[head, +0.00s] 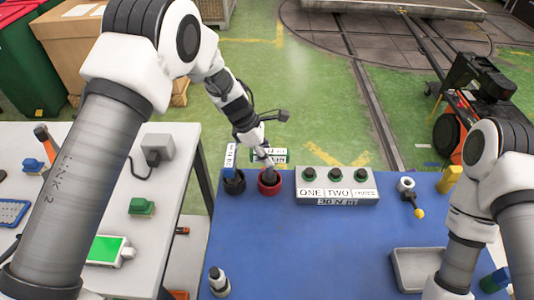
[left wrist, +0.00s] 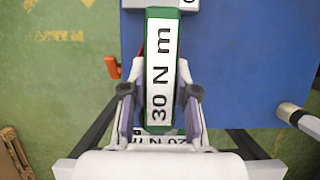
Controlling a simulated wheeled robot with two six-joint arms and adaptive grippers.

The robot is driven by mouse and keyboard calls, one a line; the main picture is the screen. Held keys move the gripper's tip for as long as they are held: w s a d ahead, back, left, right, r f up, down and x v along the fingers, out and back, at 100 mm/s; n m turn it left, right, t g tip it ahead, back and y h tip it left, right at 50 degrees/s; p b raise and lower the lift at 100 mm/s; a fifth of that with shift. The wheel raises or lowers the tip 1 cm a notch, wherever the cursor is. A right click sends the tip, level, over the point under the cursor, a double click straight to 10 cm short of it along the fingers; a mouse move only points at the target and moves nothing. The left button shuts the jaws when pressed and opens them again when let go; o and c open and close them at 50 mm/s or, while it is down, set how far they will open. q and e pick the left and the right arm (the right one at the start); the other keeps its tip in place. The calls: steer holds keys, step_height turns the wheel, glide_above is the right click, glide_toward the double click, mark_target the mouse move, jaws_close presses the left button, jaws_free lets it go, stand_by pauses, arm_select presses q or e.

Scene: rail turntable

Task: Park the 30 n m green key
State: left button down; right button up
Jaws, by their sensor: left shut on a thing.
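The green key (left wrist: 161,75) carries a white "30 N m" label in the left wrist view. My left gripper (left wrist: 160,108) is shut on it, with a finger on each side. In the head view the key (head: 282,155) shows at my left gripper (head: 264,157), just above and behind a red cup (head: 270,183). I cannot tell whether the key touches the cup. My right gripper is not in view.
A grey tray (head: 402,270), a yellow-tipped tool (head: 411,195) and a yellow block (head: 450,179) lie to the right. The blue table's (head: 300,250) middle is clear.

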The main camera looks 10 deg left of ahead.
arm_select(q)
steer(key=shift+f+b, duration=0.65)
steer(key=shift+f, duration=0.25)
steer(key=c, duration=0.8)
jaws_free()
steer(key=v, duration=1.2)
steer(key=shift+d+r, duration=0.1)
